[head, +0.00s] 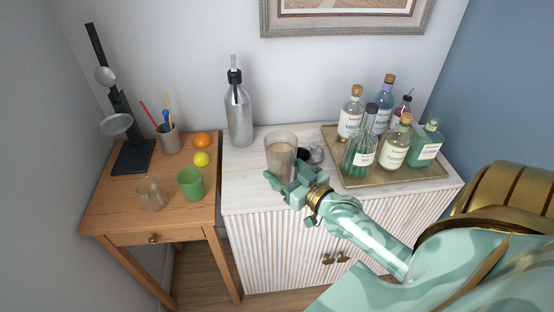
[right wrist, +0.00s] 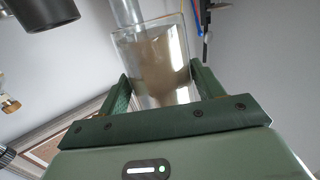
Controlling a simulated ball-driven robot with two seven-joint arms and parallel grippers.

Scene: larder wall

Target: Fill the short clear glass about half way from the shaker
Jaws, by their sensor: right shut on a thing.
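The shaker (head: 281,153) is a clear, open-topped vessel with beige-brown liquid inside. My right gripper (head: 284,181) is shut on it near its lower part, above the front of the pale cabinet. The right wrist view shows the shaker (right wrist: 153,60) between the two fingers of the gripper (right wrist: 160,82). Its base is hidden by the gripper, so I cannot tell whether it touches the cabinet top. The short clear glass (head: 151,194) stands upright on the wooden table at the left and looks empty. My left gripper is not in view.
A green cup (head: 190,184) stands just right of the short glass. Lemon (head: 201,159), orange (head: 202,139) and a holder of stirrers (head: 169,140) are behind. A silver bottle (head: 239,115) stands at the cabinet's back left. A tray (head: 398,183) of several bottles is at right.

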